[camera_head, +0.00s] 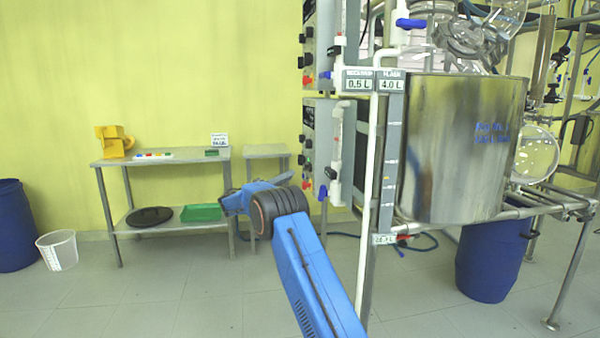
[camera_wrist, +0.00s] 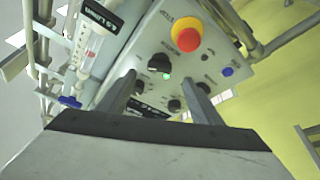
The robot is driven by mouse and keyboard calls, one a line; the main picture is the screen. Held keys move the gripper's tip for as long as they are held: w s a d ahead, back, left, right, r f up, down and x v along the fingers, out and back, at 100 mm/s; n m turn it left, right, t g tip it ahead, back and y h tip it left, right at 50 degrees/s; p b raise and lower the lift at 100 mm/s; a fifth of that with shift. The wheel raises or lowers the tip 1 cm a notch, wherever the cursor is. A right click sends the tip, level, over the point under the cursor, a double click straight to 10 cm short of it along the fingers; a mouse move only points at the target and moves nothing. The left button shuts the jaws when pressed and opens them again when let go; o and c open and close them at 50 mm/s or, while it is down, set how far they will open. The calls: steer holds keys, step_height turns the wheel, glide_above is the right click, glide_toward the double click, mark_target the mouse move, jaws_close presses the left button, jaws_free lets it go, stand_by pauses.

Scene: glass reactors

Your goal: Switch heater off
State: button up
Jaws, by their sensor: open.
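A grey control panel fills the upper middle of the wrist view (camera_wrist: 213,68). It carries a red stop button on a yellow base (camera_wrist: 186,36), a black knob (camera_wrist: 158,62), a lit green lamp (camera_wrist: 167,76), a lower black knob (camera_wrist: 174,105) and a blue button (camera_wrist: 228,71). The labels are too small to read, so I cannot tell which control is the heater's. My gripper (camera_wrist: 166,80) is open and empty, its two fingers apart in front of the panel, on either side of the green lamp. In the head view, the lower control panel (camera_head: 318,140) shows nearly edge-on.
White pipes and a blue valve handle (camera_wrist: 70,102) stand left of the panel in the wrist view. The large steel vessel (camera_head: 455,150) stands right of the panel in the head view. A table (camera_head: 180,160) stands by the wall at left. Open floor lies in front.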

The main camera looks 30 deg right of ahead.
mark_target(304, 168)
steer(key=x, duration=0.7)
steer(key=c, duration=1.1)
steer(key=shift+o, duration=0.2)
steer(key=shift+a+n, duration=0.1)
steer(key=shift+n, duration=0.3)
steer(key=n+t, duration=0.1)
steer(key=n, duration=0.1)
steer(key=n+t+y, duration=0.1)
steer(key=n, duration=0.1)
steer(key=n+t, duration=0.1)
steer(key=n, duration=0.2)
steer(key=shift+s+r+y, duration=0.2)
steer(key=shift+s+y, duration=0.05)
steer(key=shift+y, duration=0.05)
steer(key=n+y, duration=0.1)
steer(key=n, duration=0.1)
steer(key=n+y, duration=0.1)
steer(key=n, duration=0.2)
steer(key=shift+a+r+n, duration=0.1)
steer(key=shift+r+n, duration=0.15)
steer(key=shift+n, duration=0.05)
steer(key=shift+t, duration=0.4)
